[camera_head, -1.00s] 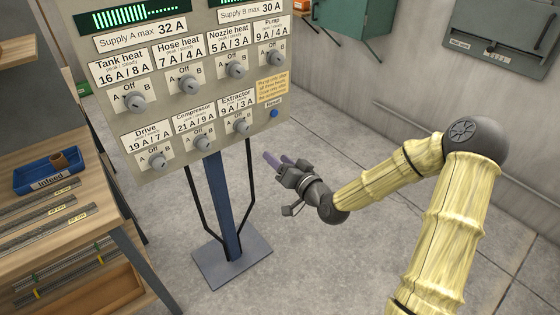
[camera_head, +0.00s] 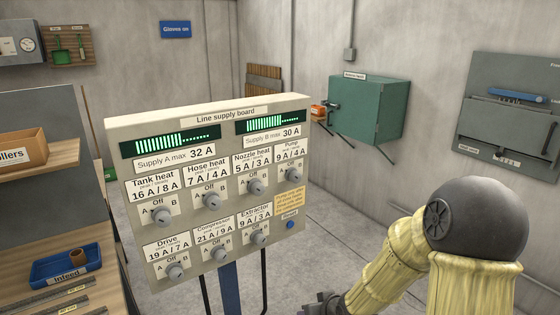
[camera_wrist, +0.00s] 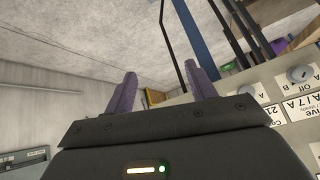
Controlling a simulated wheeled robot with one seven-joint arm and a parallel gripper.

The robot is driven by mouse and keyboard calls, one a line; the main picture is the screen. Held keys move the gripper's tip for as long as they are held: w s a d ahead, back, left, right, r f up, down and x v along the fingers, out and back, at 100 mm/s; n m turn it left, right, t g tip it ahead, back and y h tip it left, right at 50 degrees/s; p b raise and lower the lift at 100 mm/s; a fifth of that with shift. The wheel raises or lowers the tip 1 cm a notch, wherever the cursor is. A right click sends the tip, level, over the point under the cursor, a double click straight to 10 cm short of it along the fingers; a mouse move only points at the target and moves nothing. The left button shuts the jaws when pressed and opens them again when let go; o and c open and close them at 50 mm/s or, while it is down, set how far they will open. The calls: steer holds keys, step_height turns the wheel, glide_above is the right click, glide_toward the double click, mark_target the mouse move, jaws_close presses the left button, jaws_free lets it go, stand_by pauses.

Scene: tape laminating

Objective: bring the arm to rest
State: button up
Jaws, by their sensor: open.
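My gripper (camera_wrist: 160,88) shows in the wrist view with its two purple fingers spread apart and nothing between them. In the head view only the dark wrist end of my arm shows at the bottom edge, right of the post of the line supply board (camera_head: 205,108); the fingers are cut off there. My arm, in a pale yellow cover, is bent with its dark elbow at the right. The gripper appears clear of the board's face. In the wrist view the board (camera_wrist: 290,104) is at the right, with some knobs and labels.
A wooden bench with a blue infeed tray (camera_head: 66,264) stands at the left. A green cabinet (camera_head: 368,108) and a grey wall panel (camera_head: 510,110) are on the walls behind. Concrete floor (camera_head: 340,225) is open between the board and the walls.

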steer(key=s+d+r+m+g+h+p, duration=0.1)
steer(key=s+d+r+g+p, duration=0.1)
steer(key=s+r, duration=0.3)
steer(key=s+d+r+m+g+h+p, duration=0.1)
steer(key=s+d+r+g+h+p, duration=0.1)
steer(key=s+d+r, duration=0.2)
steer(key=s+r, duration=0.2)
steer(key=s, duration=0.2)
steer(key=shift+s+r+m, duration=0.2)
steer(key=shift+s+m, duration=0.1)
steer(key=shift+s, duration=0.05)
steer(key=shift+d, duration=0.1)
